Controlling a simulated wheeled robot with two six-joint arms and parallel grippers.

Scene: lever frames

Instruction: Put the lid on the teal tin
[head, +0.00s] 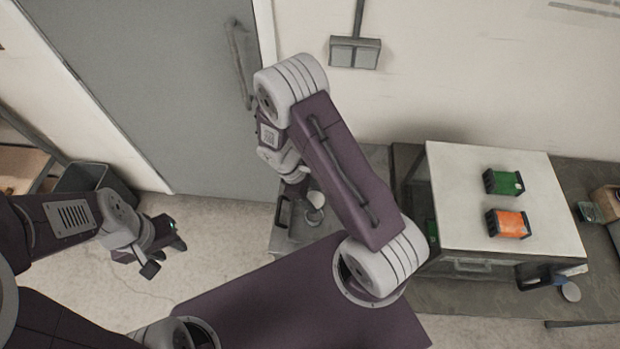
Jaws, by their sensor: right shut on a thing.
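My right gripper (304,193) hangs over a low grey surface left of the white-topped cabinet. It is shut on a small pale round thing (315,208), which looks like the lid, though my arm hides part of this area. No teal tin shows clearly; it may be hidden behind my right arm. A small dull green-teal thing (590,212) stands on the dark counter at the far right, too small to tell whether it is the tin. My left gripper (166,258) is open and empty above the floor at the left, far from these things.
A green box (503,182) and an orange box (509,223) stand on the white-topped cabinet (455,175). A pale disc (570,291) and a dark item (535,276) lie on the dark counter (480,297). A grey door (165,80) and a dark bin (88,182) are at the left.

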